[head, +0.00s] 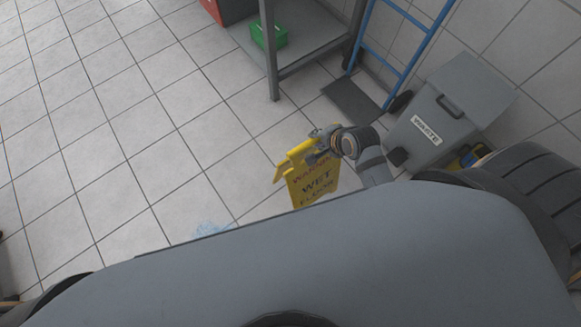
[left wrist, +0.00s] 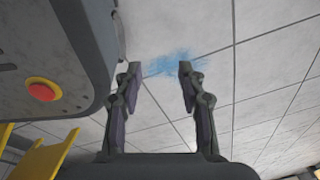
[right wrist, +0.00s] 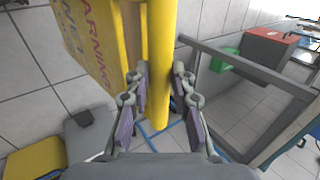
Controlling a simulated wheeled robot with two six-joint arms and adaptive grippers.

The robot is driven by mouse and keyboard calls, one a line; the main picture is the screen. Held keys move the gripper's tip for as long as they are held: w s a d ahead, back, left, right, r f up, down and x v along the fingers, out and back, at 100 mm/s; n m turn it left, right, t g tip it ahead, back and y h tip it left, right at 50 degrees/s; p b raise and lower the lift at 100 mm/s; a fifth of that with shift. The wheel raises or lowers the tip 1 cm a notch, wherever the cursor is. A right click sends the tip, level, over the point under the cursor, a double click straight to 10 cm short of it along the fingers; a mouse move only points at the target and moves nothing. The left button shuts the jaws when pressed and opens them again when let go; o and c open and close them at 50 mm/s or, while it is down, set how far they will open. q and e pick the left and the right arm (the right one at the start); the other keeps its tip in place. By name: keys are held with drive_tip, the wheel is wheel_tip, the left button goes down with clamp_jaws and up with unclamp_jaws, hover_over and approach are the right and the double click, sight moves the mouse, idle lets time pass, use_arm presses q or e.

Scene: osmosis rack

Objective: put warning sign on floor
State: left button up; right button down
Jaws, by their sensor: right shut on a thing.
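The yellow warning sign (head: 318,187), lettered "WARNING WET FLOOR", hangs at my right gripper (head: 316,150) in the head view. In the right wrist view, my right gripper (right wrist: 160,70) is shut on the sign's yellow top bar, and the lettered panel (right wrist: 88,40) shows at upper left. In the left wrist view, my left gripper (left wrist: 159,68) is open and empty above the floor; its fingers do not show clearly in the head view. A yellow frame-like piece (left wrist: 50,157), probably the sign, shows at lower left there. A blue patch (head: 212,230) marks the tiled floor.
A grey waste bin (head: 437,115) stands right of the sign, with a blue hand truck (head: 408,45) behind it. A metal shelf table (head: 270,60) holds a green box (head: 277,36) at the back. The tiled floor (head: 110,120) at left is clear.

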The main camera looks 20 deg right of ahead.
drive_tip(key=shift+s+a+r, duration=0.15)
drive_tip(key=shift+s+r, duration=0.1)
drive_tip(key=shift+r, duration=0.15)
use_arm(q)
drive_tip(key=w+f+b, duration=0.1)
drive_tip(key=b, duration=0.1)
drive_tip(key=w+f+b, duration=0.1)
drive_tip(key=f+b, duration=0.1)
drive_tip(key=b, duration=0.1)
drive_tip(key=shift+w+a+f, duration=0.1)
drive_tip(key=shift+w, duration=0.1)
use_arm(e)
drive_tip(key=w+f, duration=1.3)
drive_tip(key=w, duration=0.1)
drive_tip(key=shift+a, duration=0.3)
drive_tip(key=c, duration=1.1)
unclamp_jaws()
drive_tip(key=shift+s+f, duration=0.1)
drive_tip(key=shift+f, duration=0.05)
drive_tip(key=shift+c, duration=0.2)
